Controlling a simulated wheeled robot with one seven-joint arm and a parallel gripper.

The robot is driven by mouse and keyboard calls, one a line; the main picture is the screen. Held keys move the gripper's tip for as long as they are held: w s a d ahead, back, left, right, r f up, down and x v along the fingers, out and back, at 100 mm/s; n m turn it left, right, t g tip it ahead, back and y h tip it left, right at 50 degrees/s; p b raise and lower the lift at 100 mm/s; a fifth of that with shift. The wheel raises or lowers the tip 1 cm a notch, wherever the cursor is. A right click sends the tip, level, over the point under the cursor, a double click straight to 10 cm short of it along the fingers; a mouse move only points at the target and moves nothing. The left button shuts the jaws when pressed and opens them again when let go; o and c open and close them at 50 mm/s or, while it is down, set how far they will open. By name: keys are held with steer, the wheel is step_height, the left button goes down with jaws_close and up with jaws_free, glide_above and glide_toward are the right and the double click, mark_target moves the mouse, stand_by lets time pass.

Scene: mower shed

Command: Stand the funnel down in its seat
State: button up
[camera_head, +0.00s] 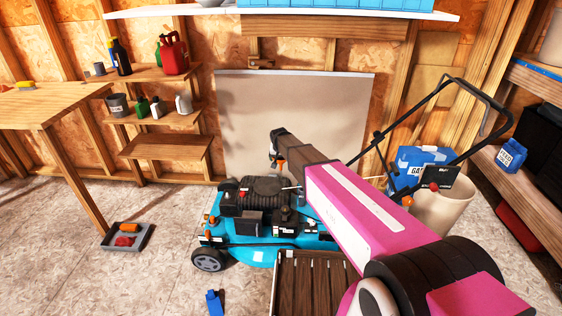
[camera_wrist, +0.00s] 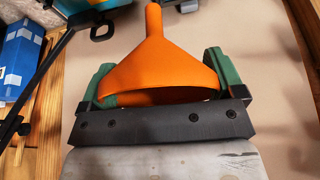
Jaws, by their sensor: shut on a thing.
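An orange funnel (camera_wrist: 160,62) fills the middle of the wrist view, its wide rim towards my wrist and its narrow spout pointing away. My gripper (camera_wrist: 161,78) is shut on it, with one green finger on each side of the wide cone. In the head view my gripper (camera_head: 277,150) hangs above the teal lawn mower (camera_head: 262,256). The funnel is hard to make out there, apart from a small orange patch. I cannot tell which part of the mower is the seat; the funnel is held clear of it.
A slatted wooden surface (camera_head: 312,284) stands in front of the mower. The mower's black handle (camera_head: 474,87) rises at the right, near a blue box (camera_head: 410,160) and a beige bin (camera_head: 445,205). A grey tray (camera_head: 127,236) and a blue object (camera_head: 214,302) lie on the floor.

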steer(key=shift+r, duration=1.6)
